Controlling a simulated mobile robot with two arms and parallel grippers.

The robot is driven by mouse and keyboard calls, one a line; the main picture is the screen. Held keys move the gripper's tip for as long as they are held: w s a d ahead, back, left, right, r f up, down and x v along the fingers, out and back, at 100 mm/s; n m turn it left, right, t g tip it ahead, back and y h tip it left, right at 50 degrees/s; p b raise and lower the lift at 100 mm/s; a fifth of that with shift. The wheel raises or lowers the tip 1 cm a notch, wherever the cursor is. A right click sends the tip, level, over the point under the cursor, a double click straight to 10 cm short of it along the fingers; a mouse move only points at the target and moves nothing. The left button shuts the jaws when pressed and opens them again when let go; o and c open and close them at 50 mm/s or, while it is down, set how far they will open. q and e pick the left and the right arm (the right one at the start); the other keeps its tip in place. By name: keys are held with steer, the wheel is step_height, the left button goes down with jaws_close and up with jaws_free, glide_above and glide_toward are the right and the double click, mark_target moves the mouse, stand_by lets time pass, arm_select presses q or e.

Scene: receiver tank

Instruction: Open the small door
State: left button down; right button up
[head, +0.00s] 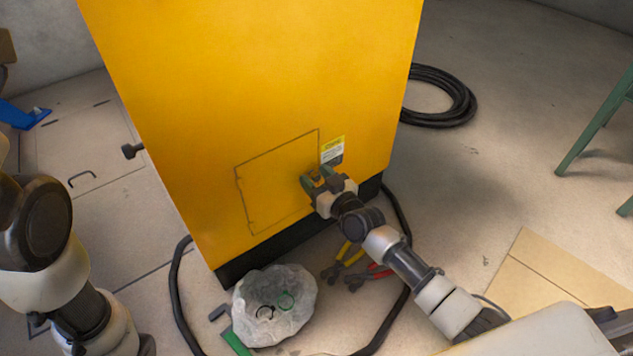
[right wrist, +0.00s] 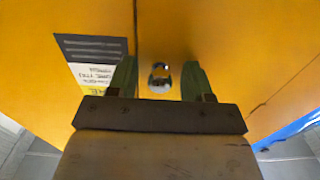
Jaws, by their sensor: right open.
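The small door (head: 272,186) is a panel outlined by a thin dark seam low on the yellow cabinet (head: 262,75). It looks flush with the cabinet face. A shiny round metal knob or latch (right wrist: 160,76) shows in the right wrist view, just beside the vertical seam. My right gripper (head: 317,178) is at the door's right edge. In the right wrist view, the open green-grey fingers of the right gripper (right wrist: 159,78) stand on either side of the knob; I cannot tell whether they touch it. My left arm shows at the left, but its gripper is out of view.
A yellow and white label (head: 332,151) is beside the door. A clear plastic bag (head: 274,305), pliers (head: 358,275) and a black cable (head: 178,300) lie on the floor before the cabinet. A coiled hose (head: 450,105) and green legs (head: 597,120) are at the right.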

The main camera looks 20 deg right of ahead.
jaws_close()
stand_by(0.3)
